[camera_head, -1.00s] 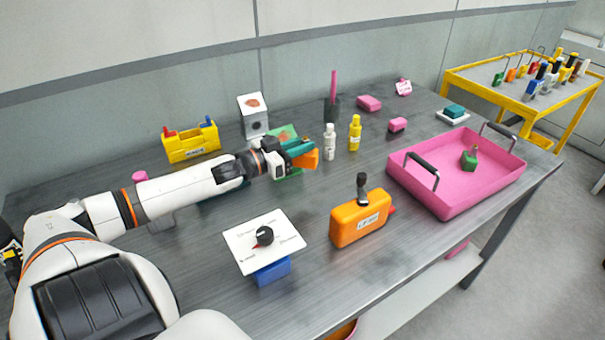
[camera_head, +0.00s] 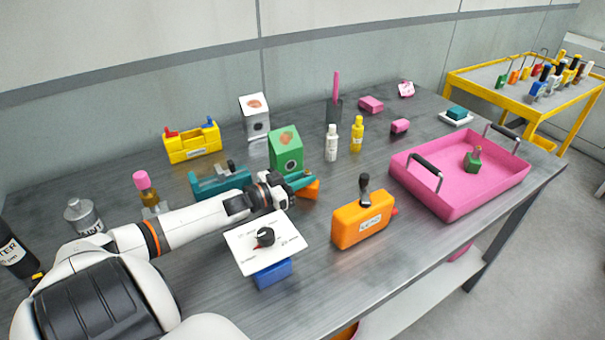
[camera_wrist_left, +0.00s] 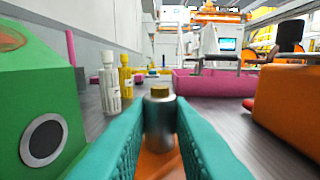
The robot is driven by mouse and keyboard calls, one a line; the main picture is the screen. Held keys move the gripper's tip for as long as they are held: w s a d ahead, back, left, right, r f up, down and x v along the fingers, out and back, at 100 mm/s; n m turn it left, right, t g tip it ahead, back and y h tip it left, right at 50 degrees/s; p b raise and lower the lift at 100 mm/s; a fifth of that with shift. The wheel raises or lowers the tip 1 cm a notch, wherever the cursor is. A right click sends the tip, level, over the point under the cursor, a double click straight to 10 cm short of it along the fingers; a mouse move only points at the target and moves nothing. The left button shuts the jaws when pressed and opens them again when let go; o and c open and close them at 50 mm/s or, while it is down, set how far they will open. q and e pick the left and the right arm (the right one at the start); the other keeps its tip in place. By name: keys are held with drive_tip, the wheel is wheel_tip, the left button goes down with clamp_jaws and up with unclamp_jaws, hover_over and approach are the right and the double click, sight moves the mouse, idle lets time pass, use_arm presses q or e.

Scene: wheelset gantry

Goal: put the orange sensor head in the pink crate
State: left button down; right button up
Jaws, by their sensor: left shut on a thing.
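The orange sensor head (camera_head: 312,189) is between the teal fingers of my left gripper (camera_head: 302,182), which is shut on it. In the left wrist view its orange body (camera_wrist_left: 158,165) and silver cylinder (camera_wrist_left: 160,108) show between the fingers; the fingers hide its sides. The gripper is left of the orange case and in front of the green box. The pink crate (camera_head: 440,203) stands to the right, apart from the gripper, with two dark handles and a small green object (camera_head: 472,161) inside. My right gripper is not in view.
The orange case (camera_head: 362,228) with a black knob stands between my left gripper and the crate. A green box (camera_head: 286,150), white bottle (camera_head: 331,143) and yellow bottle (camera_head: 357,134) stand behind. A white panel (camera_head: 245,243) on a blue base is in front. The crate has bare floor inside.

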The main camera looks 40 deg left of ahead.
use_arm(q)
drive_tip(key=shift+f, duration=0.15)
drive_tip(key=c, duration=1.3)
unclamp_jaws()
drive_tip(key=shift+s, duration=0.1)
